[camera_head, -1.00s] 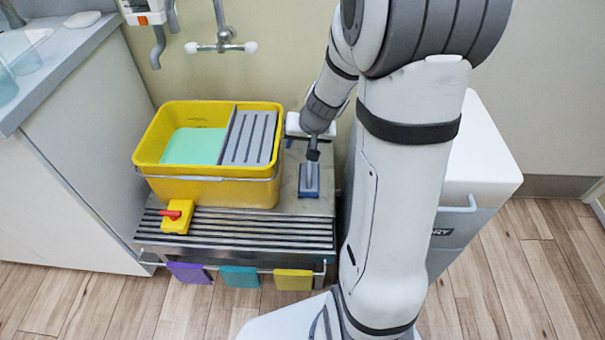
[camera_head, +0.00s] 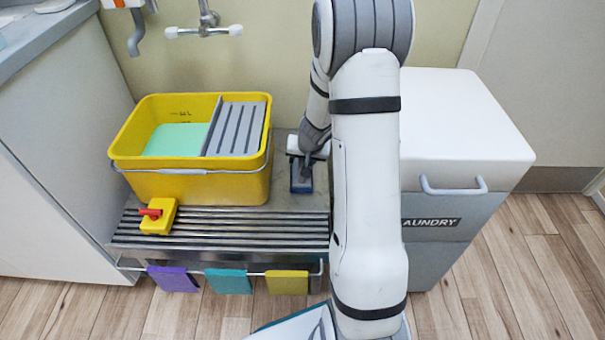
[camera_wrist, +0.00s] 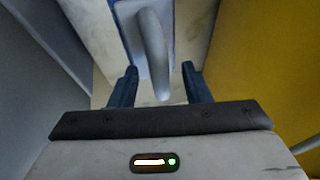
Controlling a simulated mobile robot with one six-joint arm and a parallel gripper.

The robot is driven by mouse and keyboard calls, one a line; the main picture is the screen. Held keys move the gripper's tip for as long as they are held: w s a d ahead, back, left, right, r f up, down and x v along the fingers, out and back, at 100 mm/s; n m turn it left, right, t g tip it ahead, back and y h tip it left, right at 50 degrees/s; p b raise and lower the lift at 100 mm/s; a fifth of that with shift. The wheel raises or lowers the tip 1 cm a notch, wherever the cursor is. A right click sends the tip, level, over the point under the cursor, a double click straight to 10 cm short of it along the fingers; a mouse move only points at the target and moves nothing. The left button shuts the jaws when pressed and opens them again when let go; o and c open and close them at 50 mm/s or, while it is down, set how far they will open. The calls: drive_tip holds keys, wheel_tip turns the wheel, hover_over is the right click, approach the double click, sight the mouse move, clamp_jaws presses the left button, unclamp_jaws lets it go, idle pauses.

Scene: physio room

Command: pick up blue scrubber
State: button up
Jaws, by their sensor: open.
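The blue scrubber (camera_head: 301,178) lies on the metal stand, right of the yellow bucket. It has a blue base and a grey handle. In the wrist view its pale grey handle (camera_wrist: 154,50) rises between and just beyond my finger tips, with the blue-edged base behind it. My gripper (camera_wrist: 160,80) is open, with one dark finger on each side of the handle's near end. I see no clear contact. In the head view my gripper (camera_head: 306,160) is small and partly hidden by my arm, just above the scrubber.
The yellow bucket (camera_head: 200,186) with green liquid and a grey wringer stands close on the left. A yellow item with a red handle (camera_head: 157,216) sits on the slatted stand (camera_head: 230,228). A white and grey laundry bin (camera_head: 455,170) stands at the right.

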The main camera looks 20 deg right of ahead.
drive_tip(key=shift+x, duration=0.8)
clamp_jaws()
